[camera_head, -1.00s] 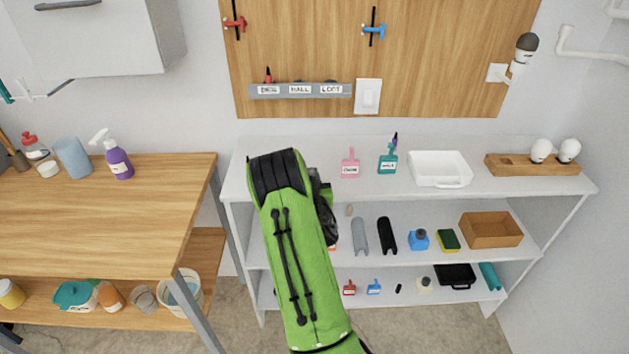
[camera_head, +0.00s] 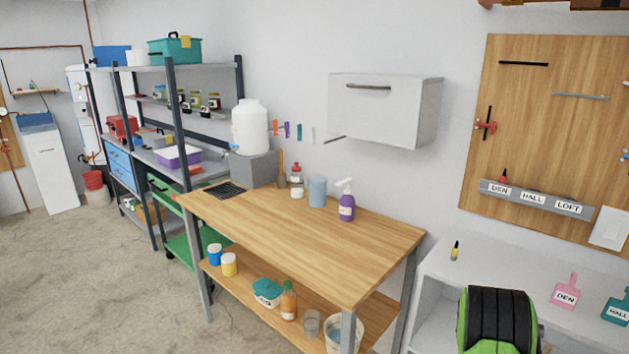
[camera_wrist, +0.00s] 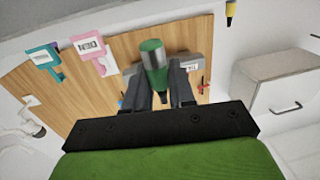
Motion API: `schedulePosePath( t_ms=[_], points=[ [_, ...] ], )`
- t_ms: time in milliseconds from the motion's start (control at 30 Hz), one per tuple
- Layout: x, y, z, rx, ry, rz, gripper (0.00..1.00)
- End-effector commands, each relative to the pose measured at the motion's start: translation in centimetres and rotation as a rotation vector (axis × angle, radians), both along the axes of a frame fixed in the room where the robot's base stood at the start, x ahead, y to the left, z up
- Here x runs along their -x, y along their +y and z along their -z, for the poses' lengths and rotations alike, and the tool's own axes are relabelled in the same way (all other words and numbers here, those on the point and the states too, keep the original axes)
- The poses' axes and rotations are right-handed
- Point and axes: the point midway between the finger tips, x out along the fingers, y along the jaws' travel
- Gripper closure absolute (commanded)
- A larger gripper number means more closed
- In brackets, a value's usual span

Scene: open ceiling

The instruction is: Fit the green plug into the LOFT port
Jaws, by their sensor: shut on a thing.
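My gripper (camera_wrist: 153,85) is shut on the green plug (camera_wrist: 153,58), which sticks out beyond the fingertips in the wrist view. In the head view only my green arm shows at the bottom right, and the gripper is hidden. The grey port strip (camera_head: 520,201) is on the wooden wall board, with labels reading DEN, HALL and LOFT. The LOFT label (camera_head: 568,207) is at its right end. A red plug (camera_head: 503,177) stands at the DEN end. In the wrist view the plug and fingers cover part of the strip (camera_wrist: 200,60); the plug appears apart from it.
A white shelf unit (camera_head: 437,268) below the board carries a yellow-and-black item (camera_head: 455,251), a pink DEN tag (camera_head: 566,292) and a teal HALL tag (camera_head: 617,309). A white switch (camera_head: 608,228) is right of the strip. A wooden workbench (camera_head: 300,232) stands to the left.

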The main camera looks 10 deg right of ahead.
Motion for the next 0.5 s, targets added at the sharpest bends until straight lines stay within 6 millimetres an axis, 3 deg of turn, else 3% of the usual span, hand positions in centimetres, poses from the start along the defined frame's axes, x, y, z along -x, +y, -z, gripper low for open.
schedulePosePath(
  t_ms=[167,267,500],
  points=[
    [-2.9,6.6,-1.2,-0.005,0.009,-0.141,1.00],
    [-4.4,11.7,-2.1,-0.004,0.012,-0.245,1.00],
    [-5.6,26.6,-4.9,-0.003,0.011,-0.532,1.00]
  ],
)
